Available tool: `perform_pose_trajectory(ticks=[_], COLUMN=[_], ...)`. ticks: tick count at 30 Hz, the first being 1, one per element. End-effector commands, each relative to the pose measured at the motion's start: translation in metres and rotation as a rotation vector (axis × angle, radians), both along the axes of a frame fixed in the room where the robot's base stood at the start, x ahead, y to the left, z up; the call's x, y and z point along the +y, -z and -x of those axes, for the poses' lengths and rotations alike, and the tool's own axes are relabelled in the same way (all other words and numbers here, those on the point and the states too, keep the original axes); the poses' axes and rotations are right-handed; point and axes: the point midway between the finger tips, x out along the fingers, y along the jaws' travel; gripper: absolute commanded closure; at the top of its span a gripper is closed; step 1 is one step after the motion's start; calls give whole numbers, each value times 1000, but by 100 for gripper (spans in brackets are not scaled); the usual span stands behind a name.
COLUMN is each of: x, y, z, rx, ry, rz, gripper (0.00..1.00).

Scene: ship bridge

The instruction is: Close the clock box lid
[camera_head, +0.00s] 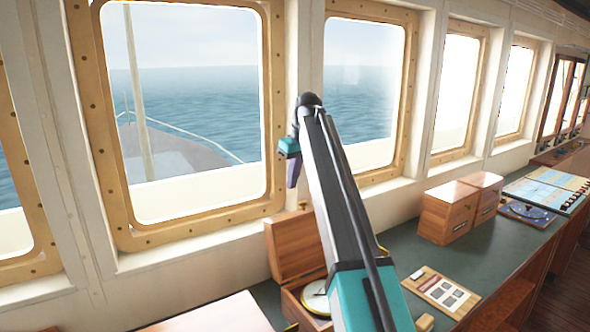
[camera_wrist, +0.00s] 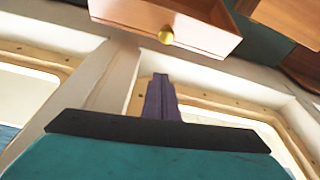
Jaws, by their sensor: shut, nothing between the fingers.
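The clock box (camera_head: 292,307) is a wooden case on the green counter, with a round pale clock dial (camera_head: 317,298) inside. Its wooden lid (camera_head: 294,246) stands open, raised at the back towards the windows. My arm crosses in front and hides the right part of the box and lid. My gripper (camera_head: 292,184) has purple fingers, shut and empty, pointing down above the lid and apart from it. In the wrist view the closed fingers (camera_wrist: 161,80) point towards a wooden edge with a brass knob (camera_wrist: 166,35), seemingly the lid.
Two closed wooden boxes (camera_head: 460,208) stand to the right on the counter (camera_head: 400,250). A plaque with small tiles (camera_head: 440,290) lies in front. A chart panel (camera_head: 550,188) is farther right. Framed windows (camera_head: 190,110) and their wall rise behind the lid.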

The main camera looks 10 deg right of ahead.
Motion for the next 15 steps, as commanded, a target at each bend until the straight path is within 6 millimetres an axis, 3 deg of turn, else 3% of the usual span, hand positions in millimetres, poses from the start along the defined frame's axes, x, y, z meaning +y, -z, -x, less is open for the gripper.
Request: perform_pose_trajectory(ticks=[9, 15], x=[6, -5], y=[39, 35], z=[-8, 10], rx=[2, 0], ry=[0, 1], rz=[0, 1], gripper=[100, 100])
